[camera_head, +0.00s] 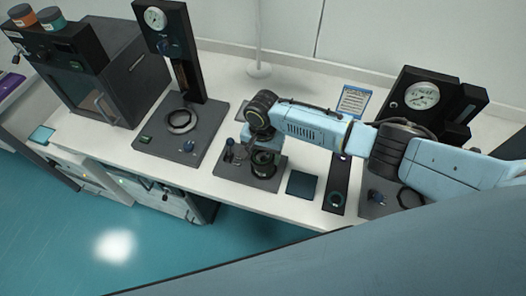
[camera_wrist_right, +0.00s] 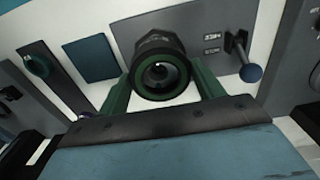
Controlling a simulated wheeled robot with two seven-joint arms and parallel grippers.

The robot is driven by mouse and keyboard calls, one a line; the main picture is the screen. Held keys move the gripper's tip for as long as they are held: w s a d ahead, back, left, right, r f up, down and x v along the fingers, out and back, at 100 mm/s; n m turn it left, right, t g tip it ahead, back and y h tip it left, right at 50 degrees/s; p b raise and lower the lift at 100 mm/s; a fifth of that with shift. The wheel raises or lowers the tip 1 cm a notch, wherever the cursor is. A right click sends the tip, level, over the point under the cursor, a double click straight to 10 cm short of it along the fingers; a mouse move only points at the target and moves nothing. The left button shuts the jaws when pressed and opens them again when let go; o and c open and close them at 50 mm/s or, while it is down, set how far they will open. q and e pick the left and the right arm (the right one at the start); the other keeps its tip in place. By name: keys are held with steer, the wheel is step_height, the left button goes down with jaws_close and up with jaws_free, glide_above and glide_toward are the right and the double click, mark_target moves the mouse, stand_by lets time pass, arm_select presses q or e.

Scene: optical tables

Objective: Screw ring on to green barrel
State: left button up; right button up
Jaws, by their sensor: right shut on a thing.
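My right gripper (camera_head: 262,146) reaches in from the right, pointing down over a dark fixture plate (camera_head: 240,174) near the table's front edge. In the right wrist view its two green fingers (camera_wrist_right: 162,86) are shut on a round part, the green barrel (camera_wrist_right: 158,88), which has a green rim and a dark opening. A black ribbed collar (camera_wrist_right: 160,42) shows at its far end. In the head view a black round part (camera_head: 264,163) sits beneath the gripper; whether ring and barrel are threaded together cannot be told. My left gripper is not in view.
Left is a gauge stand (camera_head: 187,52) with a dark loop (camera_head: 181,121) on its base. A second gauge stand (camera_head: 421,96) stands at the right.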

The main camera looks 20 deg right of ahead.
steer(key=shift+s+r+p, duration=0.1)
steer(key=shift+r+p, duration=0.3)
steer(key=shift+r, duration=1.4)
